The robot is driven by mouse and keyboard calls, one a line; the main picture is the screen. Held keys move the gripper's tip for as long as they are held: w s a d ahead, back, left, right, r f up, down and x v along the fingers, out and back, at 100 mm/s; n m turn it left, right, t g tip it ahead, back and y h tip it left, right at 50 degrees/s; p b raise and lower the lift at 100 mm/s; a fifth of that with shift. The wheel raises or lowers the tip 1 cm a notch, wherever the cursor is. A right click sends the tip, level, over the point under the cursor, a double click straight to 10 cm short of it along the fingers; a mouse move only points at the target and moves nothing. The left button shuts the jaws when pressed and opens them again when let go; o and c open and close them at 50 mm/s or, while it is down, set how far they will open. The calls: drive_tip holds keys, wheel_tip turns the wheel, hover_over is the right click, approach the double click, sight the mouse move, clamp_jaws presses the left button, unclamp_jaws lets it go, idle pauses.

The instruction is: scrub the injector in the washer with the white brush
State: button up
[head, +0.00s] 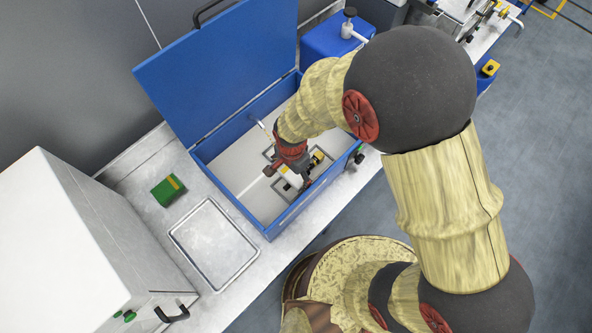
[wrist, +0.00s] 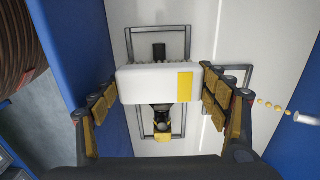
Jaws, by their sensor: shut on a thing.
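The white brush (wrist: 145,84) has a yellow patch at its right end. In the wrist view my gripper (wrist: 160,88) is shut on its two ends. The injector (wrist: 162,118), black with a yellow end, lies under the brush in a grey frame on the washer floor. The brush hides its middle; I cannot tell whether the bristles touch it. In the head view the injector's yellow end (head: 318,157) shows beside my gripper (head: 288,178), which reaches down inside the open blue washer (head: 229,194).
A second, empty frame (wrist: 248,82) lies right of the injector, near a nozzle (wrist: 305,118). The washer's walls stand close around my gripper, its lid (head: 215,75) raised behind. A green and yellow sponge (head: 168,190), a tray (head: 214,243) and a white machine (head: 75,245) are to the left.

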drive_tip(key=shift+s+a, duration=0.5)
drive_tip(key=shift+w+d, duration=1.25)
drive_tip(key=shift+w, duration=0.15)
idle(0.5)
wheel_tip(320, 180, up, 16)
drive_tip(key=p, duration=1)
drive_tip(key=shift+p, duration=0.3)
drive_tip(key=shift+p, duration=1.2)
drive_tip(key=p, duration=0.2)
drive_tip(key=shift+f+p, duration=0.25)
drive_tip(key=shift+p, duration=0.1)
